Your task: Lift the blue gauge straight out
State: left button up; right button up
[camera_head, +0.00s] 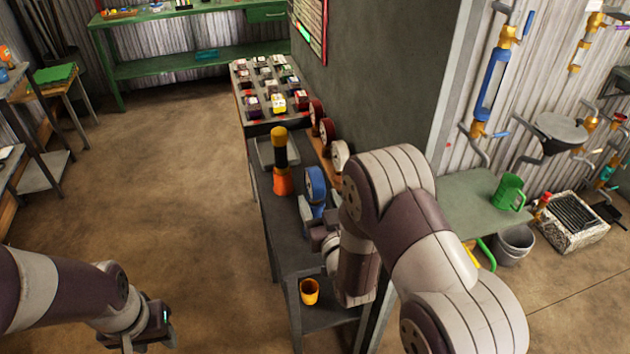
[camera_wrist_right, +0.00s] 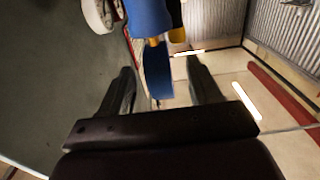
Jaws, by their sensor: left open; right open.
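The blue gauge (camera_head: 316,184) stands at the front right of the dark bench, against the edge of a wooden rail. My right gripper (camera_head: 318,222) is just in front of and below it, partly hidden by my own arm. In the right wrist view, a blue body that looks like the gauge (camera_wrist_right: 152,18) hangs in from the top, with its narrow lower blue part between the two open fingers (camera_wrist_right: 160,78). I see a gap on each side, so the fingers do not look closed on it. My left gripper (camera_head: 148,330) is low at the left, open, over the floor, away from the bench.
A white gauge (camera_head: 340,156) and red gauges (camera_head: 326,137) stand in line behind the blue one. A tray of small boxed items (camera_head: 262,121) is at the bench's back. A yellow cup (camera_head: 309,291) sits on the lower shelf.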

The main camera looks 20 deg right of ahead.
aim_at(320, 181)
jog(key=w, duration=0.4)
jog(key=shift+d+p, duration=0.1)
jog(key=shift+p, duration=0.25)
jog(key=c, duration=1)
jog(key=shift+c, duration=0.2)
jog(key=r, duration=0.4)
jog(key=shift+s+d+r+b, duration=0.2)
jog(key=shift+d+b, duration=0.05)
jog(key=shift+b, duration=0.15)
jog(key=s+d+r, duration=0.6)
jog(key=s+d, duration=0.1)
jog(key=d, duration=0.1)
jog(key=s+a+r, duration=0.1)
jog(key=s+a, duration=0.3)
jog(key=s, duration=0.5)
jog(key=shift+p, duration=0.35)
